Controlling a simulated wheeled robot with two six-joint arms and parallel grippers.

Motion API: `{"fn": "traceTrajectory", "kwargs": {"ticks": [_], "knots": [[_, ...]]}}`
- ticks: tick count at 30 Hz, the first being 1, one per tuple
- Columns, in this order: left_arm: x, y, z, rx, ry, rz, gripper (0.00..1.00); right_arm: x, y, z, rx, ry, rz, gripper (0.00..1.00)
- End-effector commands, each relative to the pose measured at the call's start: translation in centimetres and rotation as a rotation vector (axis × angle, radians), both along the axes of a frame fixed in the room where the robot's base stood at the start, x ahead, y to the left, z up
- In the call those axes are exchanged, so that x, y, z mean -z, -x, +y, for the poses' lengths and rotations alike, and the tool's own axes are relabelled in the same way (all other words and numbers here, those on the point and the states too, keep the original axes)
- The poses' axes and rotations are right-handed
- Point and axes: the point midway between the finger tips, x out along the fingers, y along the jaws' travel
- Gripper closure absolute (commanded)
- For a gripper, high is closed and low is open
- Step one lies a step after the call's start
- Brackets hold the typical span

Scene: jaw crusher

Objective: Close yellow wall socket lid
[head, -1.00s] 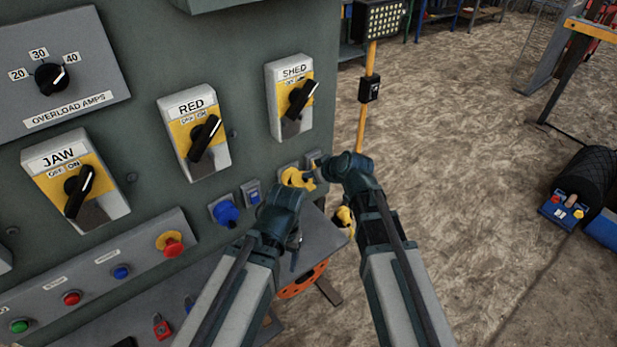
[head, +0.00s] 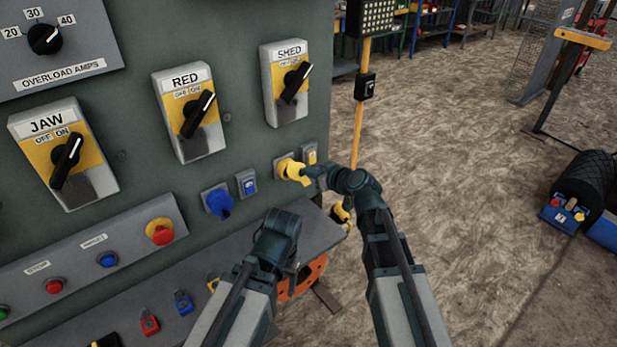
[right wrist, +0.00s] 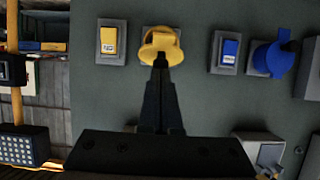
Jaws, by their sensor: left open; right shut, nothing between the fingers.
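The yellow wall socket (head: 288,168) with its round lid is on the lower right of the grey-green panel, and it also shows at the top of the right wrist view (right wrist: 160,46). I cannot tell how far its lid stands from the socket. My right gripper (head: 312,172) is shut and empty, with its tips at the lid's edge. In the right wrist view the shut fingers (right wrist: 160,66) overlap the lower rim of the yellow lid; contact is not certain. My left gripper (head: 291,268) is open, low before the panel and mostly hidden by its wrist.
A blue socket (head: 219,202) is left of the yellow one. A blue switch (head: 246,183) and a yellow switch (head: 309,154) flank the yellow socket. A grey ledge (head: 325,237) juts out below. Open floor lies to the right, beyond a yellow post (head: 359,125).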

Motion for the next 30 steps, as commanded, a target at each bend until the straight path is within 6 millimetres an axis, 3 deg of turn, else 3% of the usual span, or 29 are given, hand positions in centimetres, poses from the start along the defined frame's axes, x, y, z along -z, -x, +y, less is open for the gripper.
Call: {"fn": "traceTrajectory", "kwargs": {"ticks": [11, 21, 30], "knots": [[3.7, 0.0, 0.0, 0.000, 0.000, 0.000, 0.32, 3.2, 0.3, -0.2, 0.000, -0.015, -0.020, 1.00], [12.0, 0.0, 0.0, 0.001, 0.000, 0.000, 0.32, 6.4, 0.0, 0.0, 0.000, -0.156, -0.214, 1.00], [14.0, 0.0, 0.0, 0.001, 0.000, 0.000, 0.32, 8.0, -0.9, 0.6, 0.001, -0.168, -0.231, 1.00]]}}
